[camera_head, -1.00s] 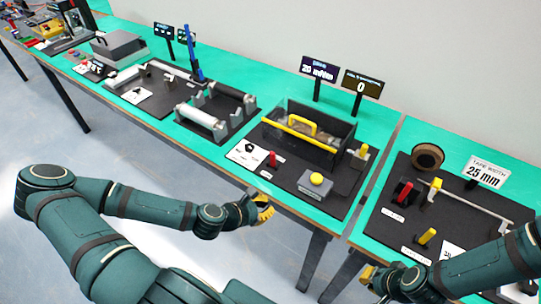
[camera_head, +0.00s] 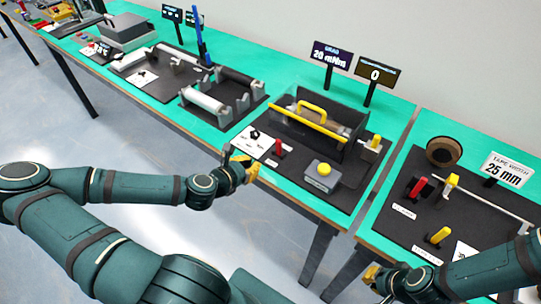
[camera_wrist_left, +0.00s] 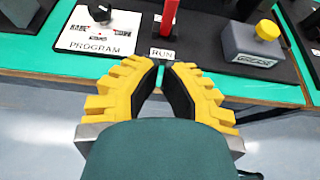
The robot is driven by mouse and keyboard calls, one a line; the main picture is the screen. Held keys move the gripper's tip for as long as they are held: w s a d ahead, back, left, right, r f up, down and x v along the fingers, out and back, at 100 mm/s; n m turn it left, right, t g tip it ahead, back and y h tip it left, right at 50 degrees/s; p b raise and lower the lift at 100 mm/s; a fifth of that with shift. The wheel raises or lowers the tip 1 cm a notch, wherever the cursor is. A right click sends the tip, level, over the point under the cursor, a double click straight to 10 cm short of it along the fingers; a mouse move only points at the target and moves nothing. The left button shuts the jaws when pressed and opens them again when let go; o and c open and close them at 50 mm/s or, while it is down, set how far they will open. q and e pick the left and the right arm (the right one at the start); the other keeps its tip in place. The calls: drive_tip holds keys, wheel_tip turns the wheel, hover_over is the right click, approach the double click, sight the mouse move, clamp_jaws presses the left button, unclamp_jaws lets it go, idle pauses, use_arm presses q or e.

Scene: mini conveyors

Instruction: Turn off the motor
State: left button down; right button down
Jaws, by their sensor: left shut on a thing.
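A red lever (camera_head: 278,147) stands on the black base of the middle station, and a RUN label lies in front of it in the left wrist view (camera_wrist_left: 169,18). A black knob (camera_wrist_left: 100,13) sits on a white PROGRAM plate (camera_wrist_left: 72,38) to its left. My left gripper (camera_head: 252,167) is at the table's front edge, short of the lever. Its yellow fingers (camera_wrist_left: 161,72) are nearly together at the tips, and I see no object between them. My right gripper (camera_head: 372,277) is low at the right by the table edge; its jaws are unclear.
A grey box with a yellow button (camera_head: 324,169), marked GREASE, stands right of the lever. Behind is a clear-fronted bin with a yellow handle (camera_head: 312,109). Displays (camera_head: 374,73) stand at the back. A tape station (camera_head: 440,205) is on the right; rollers (camera_head: 204,105) are left.

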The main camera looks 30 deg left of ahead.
use_arm(q)
drive_tip(key=b, duration=0.1)
approach(276, 149)
drive_tip(key=x, duration=0.5)
drive_tip(key=shift+w+a+f, duration=0.1)
drive_tip(key=shift+w+f, duration=0.1)
drive_tip(key=shift+w+r, duration=0.1)
drive_tip(key=shift+w, duration=0.65)
drive_tip(key=w+r+g+p, duration=0.1)
drive_tip(key=p, duration=0.3)
drive_tip(key=shift+w, duration=0.2)
drive_tip(key=shift+g+p, duration=0.4)
drive_tip(key=shift+p, duration=0.15)
drive_tip(key=shift+f, duration=0.1)
drive_tip(key=shift+w, duration=0.1)
drive_tip(key=shift+r+p, duration=0.8)
drive_tip(key=shift+r, duration=0.15)
